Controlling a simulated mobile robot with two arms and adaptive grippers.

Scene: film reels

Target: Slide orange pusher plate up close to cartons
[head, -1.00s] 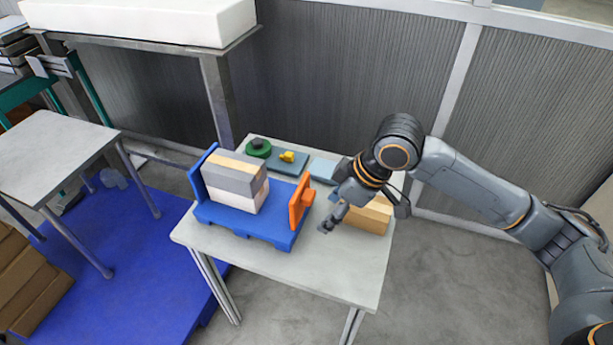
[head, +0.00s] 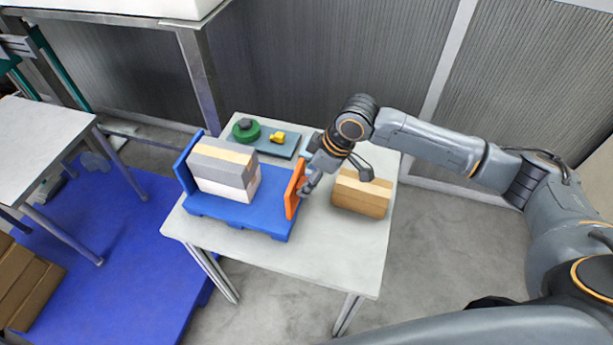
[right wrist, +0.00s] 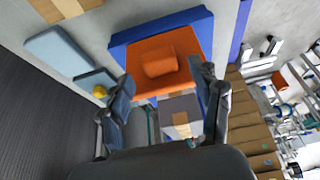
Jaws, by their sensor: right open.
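The orange pusher plate (head: 294,189) stands upright near the right end of the blue tray (head: 250,213). The cartons (head: 222,172), grey and white with tan tape, are stacked on the tray's left part, with a bare blue gap between them and the plate. My right gripper (head: 308,183) is at the plate's right side. In the right wrist view, its open fingers (right wrist: 165,78) lie either side of the orange block (right wrist: 158,61) on the plate's face; contact cannot be told. The cartons (right wrist: 180,108) show partly beyond the plate. My left gripper is out of view.
A brown carton (head: 362,194) stands on the table (head: 335,255) right of the tray, below my right forearm. Behind the tray lies a grey-blue plate (head: 277,147) with a green round piece (head: 246,131) and a yellow piece (head: 277,137). The table's front right is clear.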

